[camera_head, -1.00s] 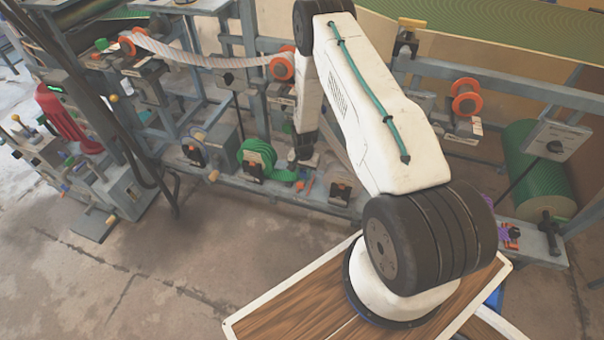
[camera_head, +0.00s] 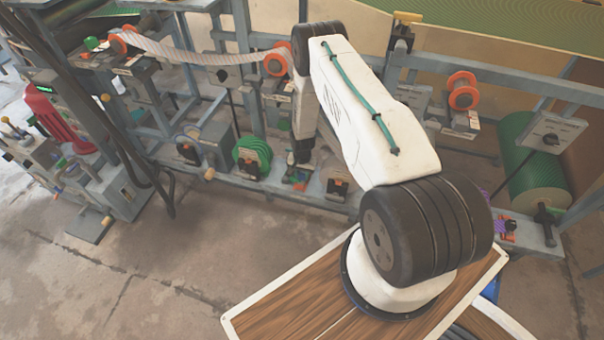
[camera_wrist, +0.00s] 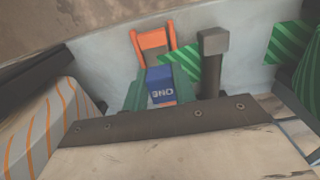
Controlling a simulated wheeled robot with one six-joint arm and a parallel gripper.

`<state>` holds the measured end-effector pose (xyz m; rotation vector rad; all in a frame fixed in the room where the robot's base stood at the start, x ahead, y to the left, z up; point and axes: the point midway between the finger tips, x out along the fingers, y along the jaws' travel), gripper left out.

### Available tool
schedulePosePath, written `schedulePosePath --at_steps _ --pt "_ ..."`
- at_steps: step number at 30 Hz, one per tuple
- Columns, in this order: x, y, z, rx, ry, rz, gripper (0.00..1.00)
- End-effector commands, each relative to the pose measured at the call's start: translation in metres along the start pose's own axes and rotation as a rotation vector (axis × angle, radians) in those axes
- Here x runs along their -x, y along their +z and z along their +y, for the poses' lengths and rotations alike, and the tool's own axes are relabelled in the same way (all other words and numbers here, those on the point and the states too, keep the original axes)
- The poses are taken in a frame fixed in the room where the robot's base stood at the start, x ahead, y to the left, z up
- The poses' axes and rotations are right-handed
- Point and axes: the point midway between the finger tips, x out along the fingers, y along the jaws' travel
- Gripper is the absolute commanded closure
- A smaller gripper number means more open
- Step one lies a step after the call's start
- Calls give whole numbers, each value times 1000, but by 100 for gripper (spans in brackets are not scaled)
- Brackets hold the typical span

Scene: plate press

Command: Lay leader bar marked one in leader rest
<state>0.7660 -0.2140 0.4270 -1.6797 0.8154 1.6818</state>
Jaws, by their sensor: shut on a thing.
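The leader bar (camera_wrist: 161,84) shows in the wrist view as a blue block marked ONE, its lettering upside down. My gripper (camera_wrist: 161,100) is shut on it, with greenish fingers on both sides. An orange forked bracket (camera_wrist: 153,40) stands just beyond the bar on a pale grey surface; it may be the leader rest. I cannot tell whether the bar touches it. In the head view my gripper (camera_head: 299,165) is low over the machine's front rail, beside the green coil (camera_head: 252,157); the bar is too small to make out there.
A dark square-headed post (camera_wrist: 213,60) stands close right of the bar. Green striped material (camera_wrist: 287,42) lies farther right, and a white roll with orange stripes (camera_wrist: 50,125) is at left. The machine's lower rail (camera_head: 325,200) runs below my gripper; open floor lies in front.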

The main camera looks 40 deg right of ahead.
Motion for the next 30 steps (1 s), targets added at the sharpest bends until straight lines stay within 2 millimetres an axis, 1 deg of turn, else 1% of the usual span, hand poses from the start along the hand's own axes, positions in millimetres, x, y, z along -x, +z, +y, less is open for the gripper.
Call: schedulePosePath --at_steps 5,6,8,16,19,30 --pt "0 0 -1 1 0 0 100" --pt "0 0 -1 1 0 0 65" --pt "0 0 -1 1 0 0 48" --pt "1 1 -1 1 0 0 48" --pt "6 0 -1 1 0 0 48" --pt "65 0 -1 1 0 0 48"
